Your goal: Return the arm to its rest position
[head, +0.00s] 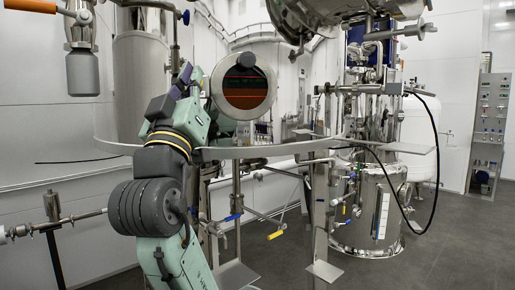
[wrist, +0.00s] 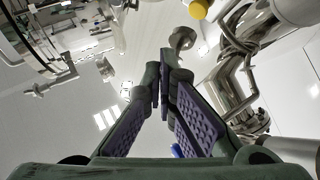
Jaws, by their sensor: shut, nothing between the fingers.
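My gripper (head: 184,74) is at the upper left of centre in the head view, at the end of my raised green and grey arm. It points upward, left of a round steel-rimmed port with dark red glass (head: 243,97). In the wrist view my gripper (wrist: 163,82) shows its two dark fingers with purple ribbed pads drawn together at the tips. The fingers are shut and nothing is held between them. The port seems to be apart from the gripper, but the depth between them is hard to tell.
A thin curved metal band (head: 270,151) passes level with my arm. A steel tank (head: 368,215) and a control panel (head: 489,125) are farther right. Steel pipework (wrist: 232,80) is close right in the wrist view. Floor (head: 450,250) at lower right is clear.

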